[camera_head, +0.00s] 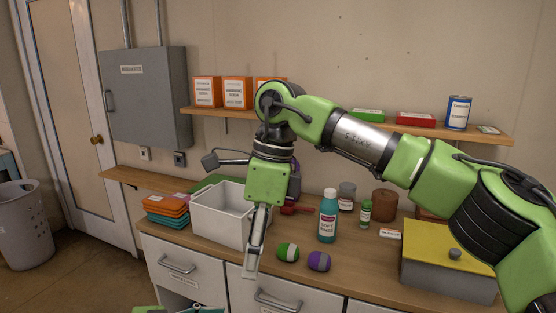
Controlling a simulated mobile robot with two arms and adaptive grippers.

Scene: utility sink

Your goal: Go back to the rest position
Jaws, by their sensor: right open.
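My right arm reaches in from the right, across the counter, with its wrist bent downward. My right gripper (252,268) points down at the front of the counter, in front of the white bin's right side and left of the green and grey rounded item (288,252). It is seen nearly edge-on, its jaws open, with nothing visible between them. Only small green parts show at the bottom left edge; I cannot make out a left gripper.
The wooden counter (350,246) holds a white bin (213,218), stacked orange items (166,207), a teal bottle (327,217), a purple rounded item (319,262) and a yellow-lidded grey box (447,273). A wall shelf (225,113) with boxes is behind my arm. Floor at left is clear beside a laundry basket (22,230).

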